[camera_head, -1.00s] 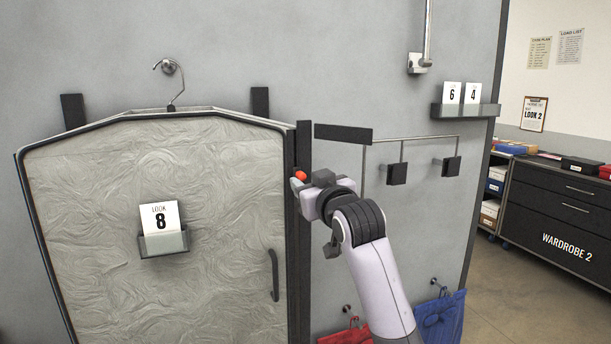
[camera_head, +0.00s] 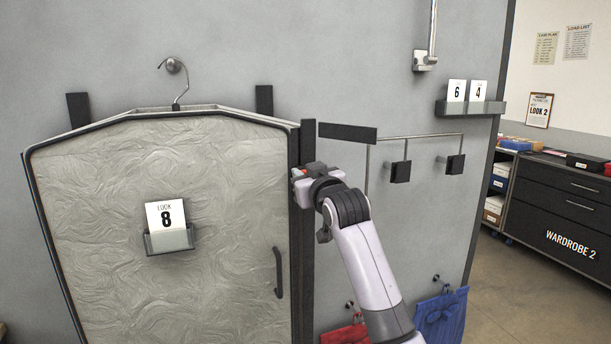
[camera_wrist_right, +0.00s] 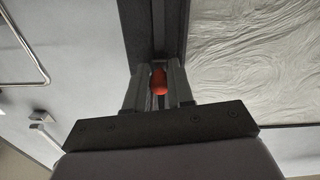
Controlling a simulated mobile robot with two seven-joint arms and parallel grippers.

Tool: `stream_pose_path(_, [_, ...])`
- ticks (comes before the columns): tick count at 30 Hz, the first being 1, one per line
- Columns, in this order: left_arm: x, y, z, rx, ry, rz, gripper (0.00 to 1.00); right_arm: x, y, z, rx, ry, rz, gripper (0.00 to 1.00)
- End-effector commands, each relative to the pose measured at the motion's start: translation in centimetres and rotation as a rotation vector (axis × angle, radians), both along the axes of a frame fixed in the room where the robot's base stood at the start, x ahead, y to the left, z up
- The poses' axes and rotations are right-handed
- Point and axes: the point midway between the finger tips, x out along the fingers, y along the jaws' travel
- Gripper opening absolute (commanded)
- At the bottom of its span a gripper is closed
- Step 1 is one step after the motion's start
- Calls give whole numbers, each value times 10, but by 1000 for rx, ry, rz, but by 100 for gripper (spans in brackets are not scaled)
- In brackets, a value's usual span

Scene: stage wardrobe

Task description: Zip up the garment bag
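The grey garment bag (camera_head: 110,220) hangs on the wall at the left of the head view, from a hanger on a round hook. A dark strip (camera_head: 307,240) runs down its right edge. The small orange-red zip pull (camera_wrist_right: 158,82) sits between the fingertips of my right gripper (camera_wrist_right: 158,90) in the right wrist view. The fingers flank it closely and look shut on it. In the head view my right gripper (camera_head: 299,182) is at the bag's upper right edge and mostly hides the pull. My left gripper is not in view.
A card holder (camera_head: 170,240) with a LOOK 8 card and a dark handle (camera_head: 278,272) are on the bag's front. A rail (camera_head: 420,136) with dark blocks (camera_head: 401,171) is right of my arm. Red (camera_head: 345,335) and blue (camera_head: 441,317) bags hang below.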

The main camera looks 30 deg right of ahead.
Motion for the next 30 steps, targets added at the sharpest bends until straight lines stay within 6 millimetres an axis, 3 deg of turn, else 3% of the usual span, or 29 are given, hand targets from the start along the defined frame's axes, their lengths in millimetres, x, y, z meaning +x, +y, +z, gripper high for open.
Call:
stream_pose_path(8, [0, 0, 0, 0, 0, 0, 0, 0, 0, 5, -3, 0, -1, 0])
stream_pose_path(16, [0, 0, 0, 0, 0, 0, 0, 0, -1, 38, -6, -1, -3, 0])
stream_pose_path(24, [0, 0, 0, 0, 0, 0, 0, -1, -1, 41, -8, -5, -3, 0])
stream_pose_path(25, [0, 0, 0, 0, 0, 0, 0, -1, -1, 41, -7, -5, -3, 31])
stream_pose_path(26, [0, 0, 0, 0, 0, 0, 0, -1, -1, 41, -7, -5, -3, 41])
stream_pose_path(27, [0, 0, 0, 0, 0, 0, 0, -1, -1, 41, -6, -5, -3, 45])
stream_pose_path(30, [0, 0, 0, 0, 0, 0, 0, -1, -1, 40, -5, -3, -2, 45])
